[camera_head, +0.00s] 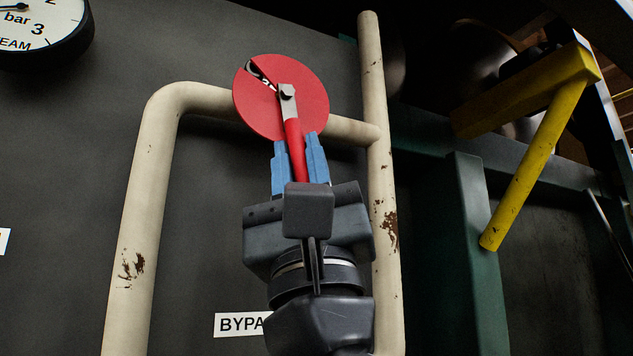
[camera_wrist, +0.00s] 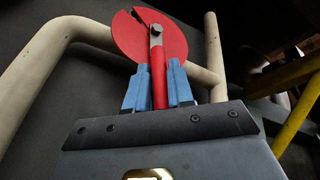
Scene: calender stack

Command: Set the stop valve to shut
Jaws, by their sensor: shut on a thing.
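The stop valve has a red round disc (camera_head: 315,95) with a dark slot at its upper left. It sits on a cream pipe at the upper middle of the head view. Its lever (camera_head: 294,138) has a red grip and a grey metal end bolted at the disc's centre; it points down and slightly right. In the wrist view the disc (camera_wrist: 176,38) and the lever (camera_wrist: 158,75) show too, with the lever about upright. My gripper (camera_head: 296,142) is shut on the red lever, one blue finger on each side. The lower end of the lever is hidden by my gripper.
Cream pipes (camera_head: 150,200) run left of and behind the valve. A yellow bar (camera_head: 535,160) slants down at the right, beside a green post (camera_head: 468,230). A gauge (camera_head: 40,30) is at the upper left. A partly hidden label (camera_head: 240,324) reads "BYPA".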

